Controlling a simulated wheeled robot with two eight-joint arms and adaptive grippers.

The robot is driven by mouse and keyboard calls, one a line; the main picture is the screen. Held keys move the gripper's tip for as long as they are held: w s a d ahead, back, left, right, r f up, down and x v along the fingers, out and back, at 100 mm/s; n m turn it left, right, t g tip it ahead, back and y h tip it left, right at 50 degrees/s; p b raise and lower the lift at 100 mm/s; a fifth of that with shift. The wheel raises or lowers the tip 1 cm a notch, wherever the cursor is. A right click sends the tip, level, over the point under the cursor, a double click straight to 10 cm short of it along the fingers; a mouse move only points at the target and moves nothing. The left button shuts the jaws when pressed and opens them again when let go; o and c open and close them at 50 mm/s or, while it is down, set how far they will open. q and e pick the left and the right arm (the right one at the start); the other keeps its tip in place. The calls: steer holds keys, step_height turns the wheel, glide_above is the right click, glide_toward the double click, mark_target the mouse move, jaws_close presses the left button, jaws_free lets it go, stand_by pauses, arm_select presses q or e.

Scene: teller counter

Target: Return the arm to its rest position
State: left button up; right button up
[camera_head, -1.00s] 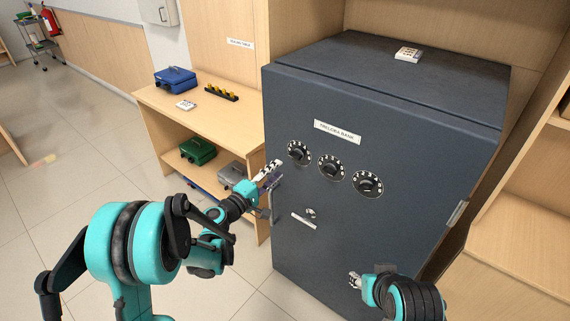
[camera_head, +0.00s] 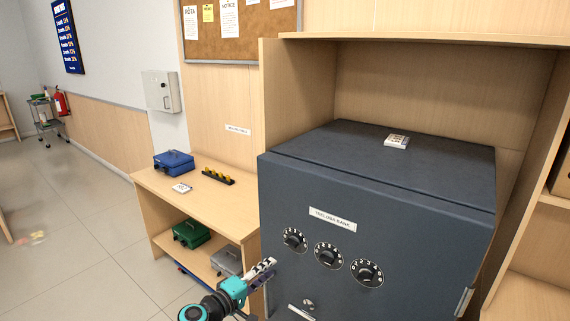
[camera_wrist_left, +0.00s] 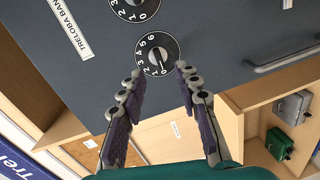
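My left gripper (camera_head: 263,272) is in front of the left edge of the dark blue-grey safe (camera_head: 400,200), just below and left of its leftmost dial (camera_head: 294,240). In the left wrist view the two fingers of this gripper (camera_wrist_left: 160,72) are spread apart with nothing between them. A black dial (camera_wrist_left: 157,54) on the safe front shows beyond the fingertips. Most of my left arm is below the head picture. My right gripper is not in view.
A wooden shelf unit (camera_head: 150,185) stands left of the safe, with a blue cash box (camera_head: 174,162) on top and a green box (camera_head: 191,233) below. A bar handle (camera_wrist_left: 285,60) sticks out from the safe.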

arm_select(q)
steer(key=s+a+f+m+g+y, duration=0.1)
steer(key=s+a+m+g+y, duration=0.2)
steer(key=s, duration=1.1)
steer(key=s+a+f+m+g+y, duration=0.2)
steer(key=s+a+m+y, duration=0.4)
steer(key=s, duration=0.8)
steer(key=shift+s+a+f+g+y, duration=0.2)
steer(key=shift+a+g+y, duration=0.35)
steer(key=shift+a, duration=0.65)
